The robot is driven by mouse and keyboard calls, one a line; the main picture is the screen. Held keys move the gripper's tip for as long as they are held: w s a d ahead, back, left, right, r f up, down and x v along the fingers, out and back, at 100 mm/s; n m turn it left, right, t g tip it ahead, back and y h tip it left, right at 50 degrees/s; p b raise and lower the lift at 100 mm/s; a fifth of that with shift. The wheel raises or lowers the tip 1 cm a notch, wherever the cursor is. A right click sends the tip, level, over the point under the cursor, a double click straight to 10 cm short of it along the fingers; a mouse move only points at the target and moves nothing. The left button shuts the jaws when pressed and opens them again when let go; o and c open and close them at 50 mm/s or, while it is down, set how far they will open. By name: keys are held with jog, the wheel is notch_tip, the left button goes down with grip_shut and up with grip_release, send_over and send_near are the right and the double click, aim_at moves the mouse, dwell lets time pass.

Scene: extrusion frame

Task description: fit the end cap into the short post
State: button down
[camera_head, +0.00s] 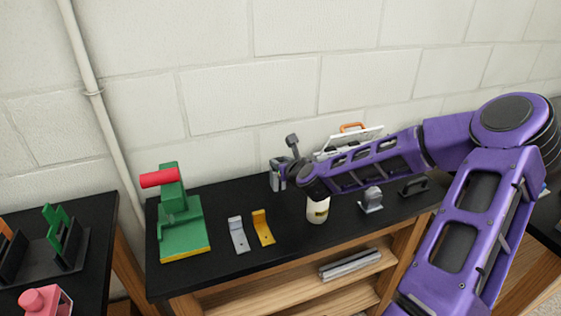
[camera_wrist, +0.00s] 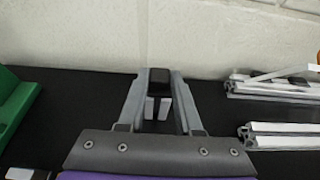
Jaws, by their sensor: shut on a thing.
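My gripper (camera_wrist: 160,82) is shut on a small black end cap (camera_wrist: 160,74), held between the tips of its two grey fingers. Two pale prongs show just below the cap in the wrist view; I cannot tell what they belong to. In the head view my gripper (camera_head: 277,181) is low over the back of the black table, and the cap cannot be made out. Two pale slotted extrusion pieces, a nearer one (camera_wrist: 285,137) and a farther one (camera_wrist: 270,88), lie to the right, apart from the gripper. I cannot tell which piece is the short post.
A green fixture with a red handle (camera_head: 182,220) stands at the left of the black table (camera_head: 290,235). A grey bracket (camera_head: 238,236), a yellow bracket (camera_head: 262,228) and a white bottle (camera_head: 317,209) stand nearer the front. A white block wall (camera_head: 220,90) is close behind.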

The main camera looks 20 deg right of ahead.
jog(key=shift+f, duration=0.45)
jog(key=c, duration=0.5)
grip_release()
jog(key=shift+r, duration=0.1)
